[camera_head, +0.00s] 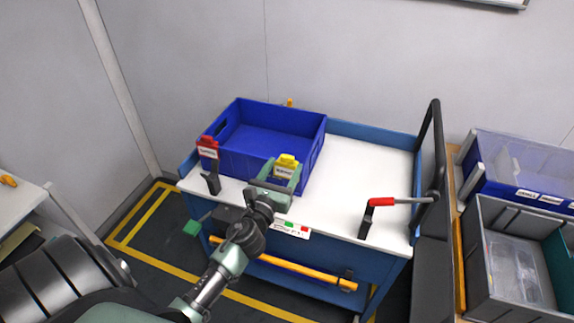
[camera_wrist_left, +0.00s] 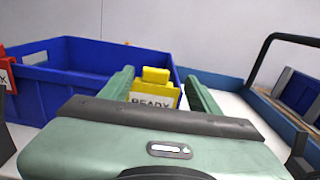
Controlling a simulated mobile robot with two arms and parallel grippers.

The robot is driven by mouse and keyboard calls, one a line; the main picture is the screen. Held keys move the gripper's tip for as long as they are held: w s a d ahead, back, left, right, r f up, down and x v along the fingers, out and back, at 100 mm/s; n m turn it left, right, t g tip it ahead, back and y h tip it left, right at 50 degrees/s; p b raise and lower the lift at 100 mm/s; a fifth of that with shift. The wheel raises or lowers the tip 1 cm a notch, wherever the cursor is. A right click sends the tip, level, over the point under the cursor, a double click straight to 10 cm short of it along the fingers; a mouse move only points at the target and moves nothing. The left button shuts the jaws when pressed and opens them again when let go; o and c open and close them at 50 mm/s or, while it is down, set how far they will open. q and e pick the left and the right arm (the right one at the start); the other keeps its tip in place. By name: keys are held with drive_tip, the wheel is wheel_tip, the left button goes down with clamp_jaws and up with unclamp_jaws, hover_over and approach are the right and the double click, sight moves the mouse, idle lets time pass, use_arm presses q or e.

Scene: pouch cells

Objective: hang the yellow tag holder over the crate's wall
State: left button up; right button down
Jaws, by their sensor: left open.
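The yellow tag holder (camera_head: 287,161) is at the near wall of the blue crate (camera_head: 240,165), toward its right corner, with a white label. In the left wrist view the yellow tag holder (camera_wrist_left: 155,75) shows upright with its label reading "READY", against the blue crate (camera_wrist_left: 60,95). My left gripper (camera_head: 277,178) is open, its green fingers on either side of the holder. The left gripper (camera_wrist_left: 160,85) shows a gap beside each finger. The holder's lower part is hidden, so I cannot tell whether it hooks over the wall. My right gripper is not in view.
A red tag holder (camera_head: 208,148) is on the crate's left near corner. The white cart top (camera_head: 365,175) is clear right of the crate. A black push handle (camera_head: 436,150) rises at the right. Grey and blue bins (camera_head: 500,255) stand beyond.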

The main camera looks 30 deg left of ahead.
sight(288, 156)
use_arm(q)
drive_tip(key=shift+w+r, duration=0.1)
drive_tip(key=shift+w, duration=0.3)
drive_tip(key=x, duration=0.4)
drive_tip(key=p+x, duration=0.1)
drive_tip(key=x, duration=0.2)
drive_tip(key=shift+a+f, duration=0.25)
drive_tip(key=shift+a, duration=0.1)
drive_tip(key=shift+s, duration=0.1)
clamp_jaws()
drive_tip(key=shift+r, duration=0.15)
